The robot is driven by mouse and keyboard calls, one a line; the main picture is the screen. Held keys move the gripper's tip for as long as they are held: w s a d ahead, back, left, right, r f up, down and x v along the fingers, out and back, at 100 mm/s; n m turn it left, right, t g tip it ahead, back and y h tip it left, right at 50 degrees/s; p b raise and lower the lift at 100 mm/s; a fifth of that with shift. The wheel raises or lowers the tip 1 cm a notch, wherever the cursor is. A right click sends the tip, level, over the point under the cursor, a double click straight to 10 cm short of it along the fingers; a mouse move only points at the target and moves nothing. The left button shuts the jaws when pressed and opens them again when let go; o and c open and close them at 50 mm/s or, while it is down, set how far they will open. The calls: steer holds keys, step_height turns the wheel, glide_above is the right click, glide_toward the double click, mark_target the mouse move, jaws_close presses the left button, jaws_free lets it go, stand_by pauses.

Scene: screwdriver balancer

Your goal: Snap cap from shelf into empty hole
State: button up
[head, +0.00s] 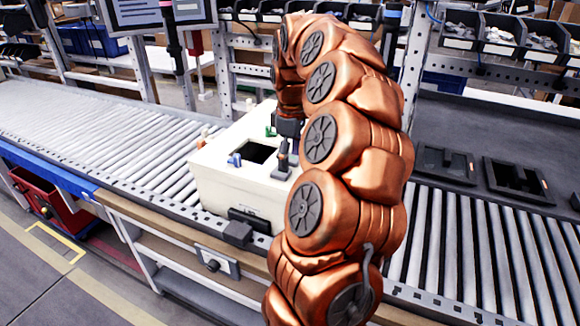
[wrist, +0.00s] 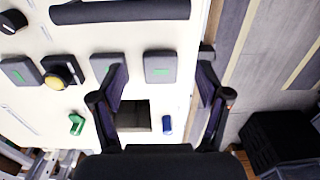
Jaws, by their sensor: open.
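A white box (head: 225,185) sits on the roller conveyor. Its face also shows in the wrist view (wrist: 80,45), with a dark square hole (wrist: 133,116), which shows in the head view too (head: 252,151). I cannot tell which piece is the cap from the shelf.
Rollers (head: 95,135) run left and right of the box. Dark square frames (head: 518,180) lie on the grey surface at right. Shelf bins with small parts (head: 480,30) stand behind. A red bin (head: 50,205) is low at left. My arm hides part of the box.

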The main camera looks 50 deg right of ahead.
step_height(320, 180, up, 8)
stand_by(0.5)
stand_by(0.5)
steer(key=s+a+f+p, duration=0.1)
steer(key=s+a, duration=0.1)
steer(key=a, duration=1)
steer(key=s+a+f+p, duration=0.1)
steer(key=s+a, duration=0.1)
steer(key=a, duration=0.9)
steer(key=s+a+f+m, duration=0.1)
steer(key=s+a+f, duration=0.2)
steer(key=s, duration=0.2)
steer(key=s+a+f+m+g, duration=0.1)
steer(key=s+a+f, duration=0.2)
steer(key=s, duration=0.3)
steer(key=s+a+f+m+p, duration=0.1)
steer(key=s+a+f, duration=0.3)
steer(key=s, duration=0.2)
steer(key=shift+s+a+m+g, duration=0.2)
steer(key=shift+m+g, duration=0.1)
steer(key=shift+g, duration=0.1)
